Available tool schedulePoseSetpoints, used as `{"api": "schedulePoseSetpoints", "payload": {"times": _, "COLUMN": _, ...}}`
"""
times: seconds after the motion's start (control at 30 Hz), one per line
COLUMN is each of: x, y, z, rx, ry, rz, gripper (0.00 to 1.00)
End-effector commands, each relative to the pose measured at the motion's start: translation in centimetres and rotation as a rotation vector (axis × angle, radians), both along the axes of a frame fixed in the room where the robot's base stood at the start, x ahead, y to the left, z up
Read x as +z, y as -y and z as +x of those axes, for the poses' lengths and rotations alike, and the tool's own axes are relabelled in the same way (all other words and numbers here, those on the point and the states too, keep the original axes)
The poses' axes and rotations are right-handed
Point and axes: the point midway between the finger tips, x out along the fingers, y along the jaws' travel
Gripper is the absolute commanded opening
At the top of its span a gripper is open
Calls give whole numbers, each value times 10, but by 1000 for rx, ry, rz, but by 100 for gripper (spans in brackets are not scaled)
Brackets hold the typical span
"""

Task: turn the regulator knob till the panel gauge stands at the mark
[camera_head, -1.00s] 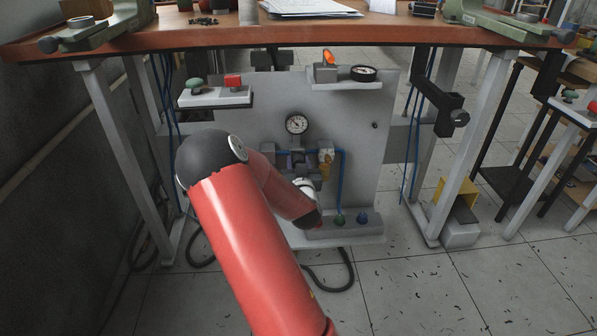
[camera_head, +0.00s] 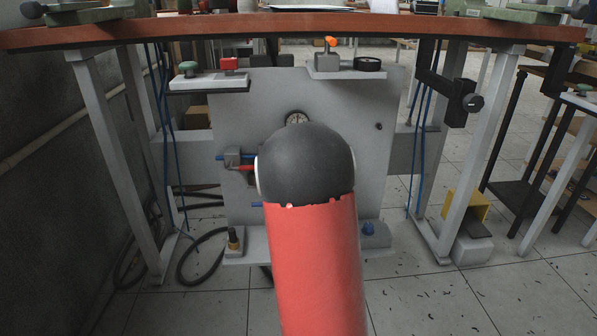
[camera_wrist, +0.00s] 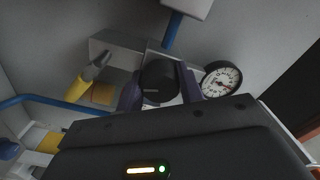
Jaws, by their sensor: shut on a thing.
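The regulator knob (camera_wrist: 158,80) is a black round knob in the middle of the wrist view. My gripper (camera_wrist: 160,88) has its two dark fingers on either side of the knob and is shut on it. The panel gauge (camera_wrist: 221,78) is a white dial with a black rim, just right of the knob. A small reddish line shows on its lower right; I cannot read needle and mark clearly. In the head view the gauge (camera_head: 297,118) peeks out above my arm's dark joint, its lower part covered. My gripper and the knob are hidden behind my arm there.
The grey panel (camera_head: 360,110) stands under a wooden bench (camera_head: 300,25). Shelves with a green button (camera_head: 188,66), a red button (camera_head: 229,65) and an orange lever (camera_head: 330,42) jut out above. A yellow-covered pedal (camera_head: 468,205) stands on the floor at the right.

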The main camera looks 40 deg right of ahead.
Motion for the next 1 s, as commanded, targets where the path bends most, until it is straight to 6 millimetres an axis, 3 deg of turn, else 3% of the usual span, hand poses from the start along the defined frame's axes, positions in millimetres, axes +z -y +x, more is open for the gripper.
{"api": "schedulePoseSetpoints", "payload": {"times": 0.6, "x": 0, "y": -2, "z": 1, "rx": 3, "ry": 297, "rz": 492, "gripper": 14}}
{"api": "schedulePoseSetpoints", "payload": {"times": 1.0, "x": 0, "y": -2, "z": 1, "rx": 3, "ry": 432, "rz": 713, "gripper": 14}}
